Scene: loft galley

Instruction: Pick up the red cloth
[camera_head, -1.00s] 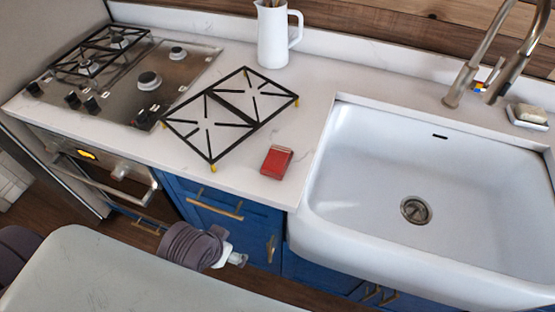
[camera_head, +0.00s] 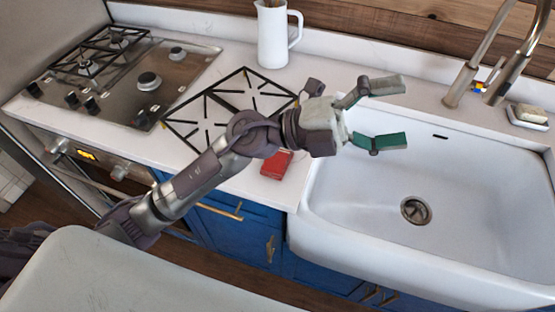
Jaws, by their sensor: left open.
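The red cloth (camera_head: 269,178) is a small folded block lying flat on the white counter between the loose black grate and the sink. My right gripper does not show.
A black burner grate (camera_head: 213,106) lies on the counter beside the cooktop (camera_head: 133,82). A white pitcher (camera_head: 273,38) stands behind it. The white sink (camera_head: 345,205) with a metal faucet (camera_head: 463,82) is at right. A soap dish (camera_head: 527,117) sits at far right.

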